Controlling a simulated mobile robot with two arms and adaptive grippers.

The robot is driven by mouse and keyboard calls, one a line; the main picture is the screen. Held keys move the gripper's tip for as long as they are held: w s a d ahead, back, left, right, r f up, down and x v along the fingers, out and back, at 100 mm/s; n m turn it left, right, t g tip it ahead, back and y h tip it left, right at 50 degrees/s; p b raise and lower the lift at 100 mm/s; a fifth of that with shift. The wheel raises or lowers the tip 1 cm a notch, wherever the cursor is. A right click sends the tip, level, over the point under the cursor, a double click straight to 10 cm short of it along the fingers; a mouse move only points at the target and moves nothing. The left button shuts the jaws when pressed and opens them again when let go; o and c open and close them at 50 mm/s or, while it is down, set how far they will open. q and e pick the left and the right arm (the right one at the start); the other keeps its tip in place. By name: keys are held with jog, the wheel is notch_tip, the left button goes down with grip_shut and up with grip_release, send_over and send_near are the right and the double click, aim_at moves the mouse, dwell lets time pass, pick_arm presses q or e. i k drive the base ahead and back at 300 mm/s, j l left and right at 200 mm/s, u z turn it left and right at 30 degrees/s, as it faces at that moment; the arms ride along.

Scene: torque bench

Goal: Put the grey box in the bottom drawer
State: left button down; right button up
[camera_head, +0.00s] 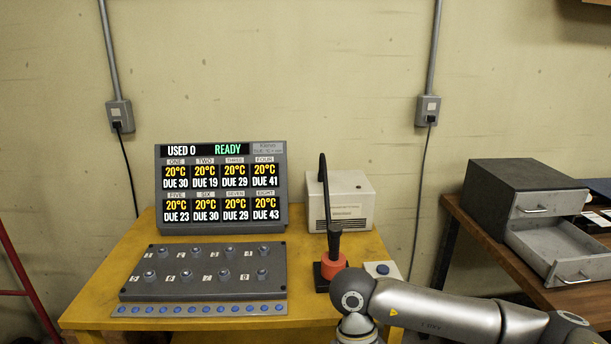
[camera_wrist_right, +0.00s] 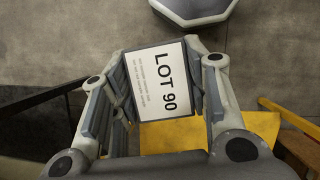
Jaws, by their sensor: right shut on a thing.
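In the right wrist view, my right gripper (camera_wrist_right: 156,72) is shut on the grey box (camera_wrist_right: 168,90). In the head view, only links of my right arm show, and neither the box nor the gripper can be seen. The grey drawer cabinet (camera_head: 498,192) stands on the brown bench at the right. Its bottom drawer (camera_head: 540,254) is pulled out, and its visible inside looks empty. The top drawer (camera_head: 540,207) looks shut. My left gripper is not in view.
A yellow table (camera_head: 110,285) holds a display reading READY (camera_head: 221,222), a panel of sockets (camera_head: 205,285), a white box (camera_head: 347,195) and an upright tool in a red holder (camera_head: 333,265). The brown bench (camera_head: 470,232) is separated from it by a gap.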

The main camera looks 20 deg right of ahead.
aim_at(552, 249)
jog(key=k+l, duration=0.1)
jog(key=l, duration=0.45)
jog(key=k+l, duration=0.1)
jog(key=l, duration=1.05)
jog(key=k+l, duration=0.15)
jog(key=l, duration=0.4)
